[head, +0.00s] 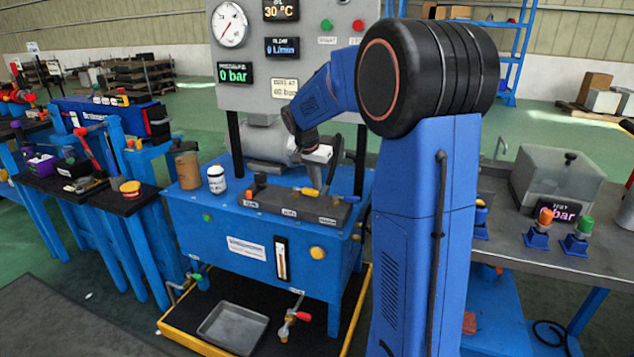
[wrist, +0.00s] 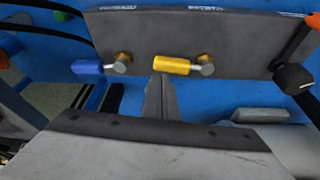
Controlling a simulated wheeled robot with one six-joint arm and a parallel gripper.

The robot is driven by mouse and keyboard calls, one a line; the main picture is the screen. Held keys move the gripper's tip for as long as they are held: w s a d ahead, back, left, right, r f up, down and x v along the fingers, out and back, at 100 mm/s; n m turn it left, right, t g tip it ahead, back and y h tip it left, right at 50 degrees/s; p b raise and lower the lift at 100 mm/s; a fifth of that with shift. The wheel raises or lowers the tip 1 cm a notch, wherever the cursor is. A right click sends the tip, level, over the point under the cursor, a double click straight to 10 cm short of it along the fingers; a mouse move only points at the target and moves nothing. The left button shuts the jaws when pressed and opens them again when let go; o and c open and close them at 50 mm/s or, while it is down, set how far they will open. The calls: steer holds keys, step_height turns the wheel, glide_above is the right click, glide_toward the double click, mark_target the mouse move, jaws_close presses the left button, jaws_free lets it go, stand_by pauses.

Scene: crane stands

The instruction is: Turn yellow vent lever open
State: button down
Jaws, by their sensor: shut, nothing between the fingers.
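The yellow vent lever (wrist: 172,65) lies sideways along the dark valve block (wrist: 200,35) in the wrist view, its handle pointing left from its brass pivot. It shows small in the head view (head: 308,191) on top of the blue unit. My gripper (wrist: 160,78) is shut and empty. Its fingertips are just below the yellow handle in the wrist view, close to its left half; I cannot tell whether they touch. In the head view my gripper (head: 317,180) comes down over the block, its tips hard to make out.
A blue lever (wrist: 87,67) sits left of the yellow one, and a black knob (wrist: 293,79) with an orange-red handle is at right. A gauge panel (head: 290,50) stands behind the block. A white bottle (head: 216,179) and a brown canister (head: 187,168) stand left.

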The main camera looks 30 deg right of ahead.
steer(key=m, duration=0.1)
steer(key=s+a+m+g, duration=0.1)
steer(key=m, duration=0.1)
steer(key=a+m, duration=0.1)
steer(key=shift+s+a+h, duration=0.2)
steer(key=shift+a+h, duration=0.05)
steer(key=shift+h, duration=0.05)
steer(key=a+m, duration=0.1)
steer(key=a+m+g, duration=0.1)
steer(key=m, duration=0.1)
steer(key=a+m+g, duration=0.1)
steer(key=m, duration=0.1)
steer(key=shift+s, duration=0.25)
steer(key=m, duration=0.1)
steer(key=a+m, duration=0.1)
steer(key=m, duration=0.1)
steer(key=a+m+g, duration=0.1)
steer(key=shift+w+a+y, duration=0.25)
steer(key=shift+w+y, duration=0.1)
steer(key=shift+y, duration=0.05)
steer(key=shift+w+a+m, duration=0.1)
steer(key=shift+a+m, duration=0.15)
steer(key=shift+m, duration=0.15)
steer(key=shift+w+a, duration=0.35)
steer(key=shift+a, duration=0.25)
steer(key=shift+w, duration=0.1)
